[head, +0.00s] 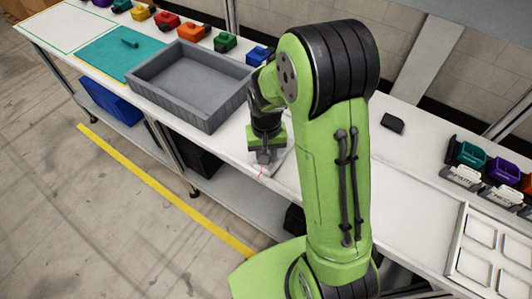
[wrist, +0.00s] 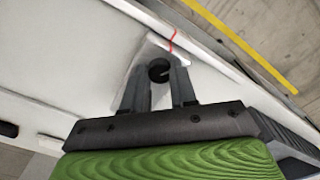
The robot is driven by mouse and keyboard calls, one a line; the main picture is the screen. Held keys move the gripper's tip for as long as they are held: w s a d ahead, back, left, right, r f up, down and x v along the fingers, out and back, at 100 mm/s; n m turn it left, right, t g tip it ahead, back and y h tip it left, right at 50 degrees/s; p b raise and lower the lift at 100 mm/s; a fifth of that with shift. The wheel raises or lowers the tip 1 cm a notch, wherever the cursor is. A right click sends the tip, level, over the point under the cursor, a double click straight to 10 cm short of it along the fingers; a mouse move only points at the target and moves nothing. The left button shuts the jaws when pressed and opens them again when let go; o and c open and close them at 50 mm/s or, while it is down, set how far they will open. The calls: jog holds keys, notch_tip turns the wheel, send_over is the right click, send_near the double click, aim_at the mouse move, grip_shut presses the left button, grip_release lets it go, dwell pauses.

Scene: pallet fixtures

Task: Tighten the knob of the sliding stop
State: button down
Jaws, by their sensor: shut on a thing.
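The black round knob (wrist: 159,70) shows in the wrist view, with a slot or dark line across its top. It sits on a pale fixture piece (wrist: 153,50), likely the sliding stop, near the bench's front edge. A thin red line (wrist: 172,40) runs beside it towards that edge. My gripper (wrist: 157,74) is shut on the knob, one finger on each side. In the head view my gripper (head: 264,157) points down at the bench front, and its body and fingers hide the knob.
A grey tray (head: 166,112) stands left of my gripper, with a teal mat (head: 90,62) beyond it. Several coloured bins (head: 194,32) line the back. A small black block (head: 393,122) lies right of my arm. A white compartment tray (head: 462,240) is at the far right.

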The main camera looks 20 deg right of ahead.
jog(key=m, duration=0.5)
jog(key=shift+m, duration=0.3)
jog(key=m, duration=0.5)
jog(key=shift+m, duration=0.4)
jog(key=c, duration=0.9)
grip_release()
notch_tip(320, 180, up, 16)
jog(key=p, duration=0.3)
jog(key=shift+p, duration=0.3)
jog(key=shift+f, duration=0.1)
